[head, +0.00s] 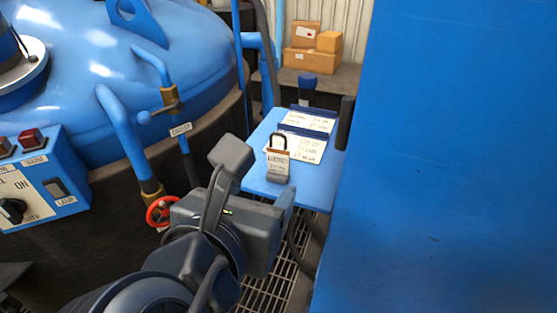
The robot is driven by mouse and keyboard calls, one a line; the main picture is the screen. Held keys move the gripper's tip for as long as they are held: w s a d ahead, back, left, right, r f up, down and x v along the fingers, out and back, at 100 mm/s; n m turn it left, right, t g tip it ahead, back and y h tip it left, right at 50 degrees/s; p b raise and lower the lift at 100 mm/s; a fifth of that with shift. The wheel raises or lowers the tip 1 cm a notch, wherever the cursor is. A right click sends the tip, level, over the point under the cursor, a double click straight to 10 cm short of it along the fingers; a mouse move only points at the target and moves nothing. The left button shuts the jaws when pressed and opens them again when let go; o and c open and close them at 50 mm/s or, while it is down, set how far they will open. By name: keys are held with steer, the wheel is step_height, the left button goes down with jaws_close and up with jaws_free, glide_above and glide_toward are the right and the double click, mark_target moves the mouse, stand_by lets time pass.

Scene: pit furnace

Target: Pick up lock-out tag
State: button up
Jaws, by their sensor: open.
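The lock-out tag (278,165) looks like a padlock with a dark shackle, a pale lettered label and a grey lower part. It stands on a small blue table (259,143), near its front edge. My gripper (259,176) is in front and to the left of the tag, with its fingers apart and nothing seen between them. The tag shows clear of the fingers. The exact gap in depth is hard to tell.
White written cards (308,122) lie behind the tag. A large blue panel (460,150) closes off the right side. A blue furnace vessel (90,70), pipes and a red valve wheel (160,211) stand left. Cardboard boxes (312,58) sit at the back.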

mark_target(278, 170)
steer(key=shift+r+x, duration=0.15)
steer(key=shift+x, duration=1.75)
steer(key=shift+r+x, duration=0.1)
steer(key=shift+x, duration=1.8)
steer(key=shift+w+d, duration=0.1)
steer(key=shift+d, duration=0.05)
steer(key=shift+c, duration=0.5)
steer(key=c, duration=1)
step_height(278, 170, up, 10)
steer(key=shift+p, duration=0.45)
